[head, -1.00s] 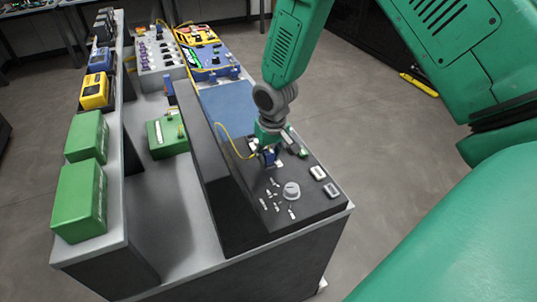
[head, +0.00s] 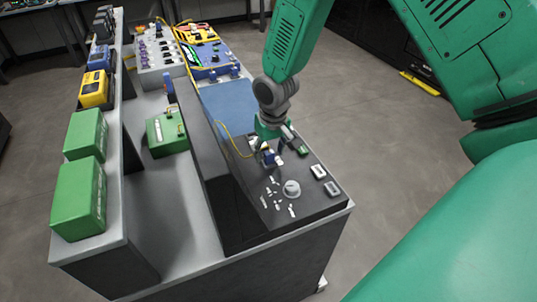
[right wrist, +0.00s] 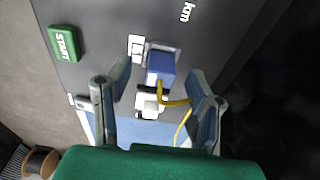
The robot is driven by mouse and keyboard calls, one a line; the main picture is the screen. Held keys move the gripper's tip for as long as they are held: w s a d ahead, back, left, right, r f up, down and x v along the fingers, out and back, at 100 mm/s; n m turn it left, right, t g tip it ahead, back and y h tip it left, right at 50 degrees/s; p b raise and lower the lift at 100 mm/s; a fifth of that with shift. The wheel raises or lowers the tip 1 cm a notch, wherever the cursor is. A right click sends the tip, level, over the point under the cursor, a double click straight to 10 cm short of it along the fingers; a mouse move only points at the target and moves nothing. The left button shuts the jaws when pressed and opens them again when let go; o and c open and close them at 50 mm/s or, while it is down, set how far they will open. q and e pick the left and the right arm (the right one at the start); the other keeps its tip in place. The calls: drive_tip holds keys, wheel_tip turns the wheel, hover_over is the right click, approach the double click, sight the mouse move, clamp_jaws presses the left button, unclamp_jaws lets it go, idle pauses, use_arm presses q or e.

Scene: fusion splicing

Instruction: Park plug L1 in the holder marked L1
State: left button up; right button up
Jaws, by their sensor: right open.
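Plug L1 (right wrist: 162,68) has a blue body, a white rear part and a yellow fibre. In the right wrist view its blue end sits at a grey-framed holder (right wrist: 171,45) beside a white label reading L1 (right wrist: 136,47). Whether it is fully seated I cannot tell. My right gripper (right wrist: 160,74) is open, one finger on each side of the plug, with visible gaps. In the head view the right gripper (head: 272,153) is over the dark panel, and the plug is small and partly hidden there. My left gripper is not in view.
The dark panel (head: 256,217) carries a round knob (head: 292,188), small white labels and two light buttons. A green START button (right wrist: 62,43) lies near the gripper. A raised dark wall (head: 207,150) borders the panel's left. A blue mat (head: 228,107) lies behind.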

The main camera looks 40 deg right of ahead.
wheel_tip(320, 180, up, 10)
drive_tip(key=s, duration=0.1)
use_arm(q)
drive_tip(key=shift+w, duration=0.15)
use_arm(e)
drive_tip(key=shift+s, duration=0.1)
